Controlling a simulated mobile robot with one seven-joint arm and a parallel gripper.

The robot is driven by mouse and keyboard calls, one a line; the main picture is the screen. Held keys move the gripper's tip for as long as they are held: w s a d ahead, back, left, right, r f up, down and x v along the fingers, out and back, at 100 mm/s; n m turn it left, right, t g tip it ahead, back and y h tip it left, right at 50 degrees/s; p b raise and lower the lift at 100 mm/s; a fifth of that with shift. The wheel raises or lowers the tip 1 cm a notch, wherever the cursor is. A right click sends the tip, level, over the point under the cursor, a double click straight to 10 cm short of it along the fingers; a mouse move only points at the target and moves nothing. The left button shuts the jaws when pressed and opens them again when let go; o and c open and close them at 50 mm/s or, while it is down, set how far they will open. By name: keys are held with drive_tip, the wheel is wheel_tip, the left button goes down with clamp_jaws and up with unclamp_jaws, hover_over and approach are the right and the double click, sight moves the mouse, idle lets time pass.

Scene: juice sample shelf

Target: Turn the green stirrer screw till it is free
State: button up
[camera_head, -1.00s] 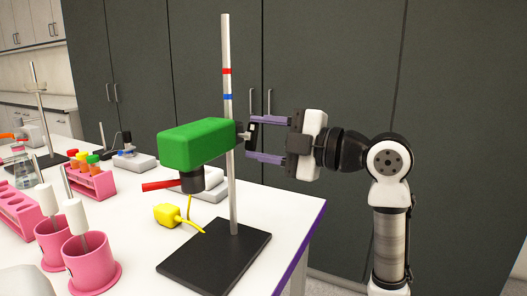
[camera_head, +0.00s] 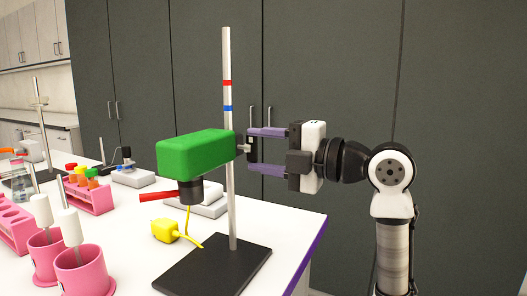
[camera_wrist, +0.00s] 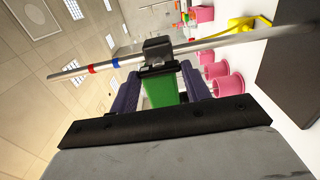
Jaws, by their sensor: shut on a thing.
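The green stirrer (camera_head: 195,154) is clamped at its right end to an upright metal rod (camera_head: 231,190). A small clamp screw with a dark head (camera_head: 250,146) sticks out just right of the rod. My gripper (camera_head: 250,151), with purple fingers, reaches in from the right, one finger above the other, and is shut on the screw. In the wrist view, a dark block (camera_wrist: 158,49) sits at the rod between the fingertips, and a green surface (camera_wrist: 163,92) shows between the fingers. The exact finger contact is partly hidden.
The black stand base (camera_head: 215,268) rests near the right edge of the white bench. A yellow plug-like object (camera_head: 164,230) lies beside it. Pink holders (camera_head: 83,272) stand to the left. Dark cabinets (camera_head: 330,60) rise behind; the space around my arm looks clear.

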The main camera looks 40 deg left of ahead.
drive_tip(key=shift+r, duration=0.1)
drive_tip(key=o, duration=1)
drive_tip(key=shift+d, duration=0.1)
drive_tip(key=b+v, duration=0.1)
drive_tip(key=v, duration=1.2)
drive_tip(key=shift+d, duration=0.35)
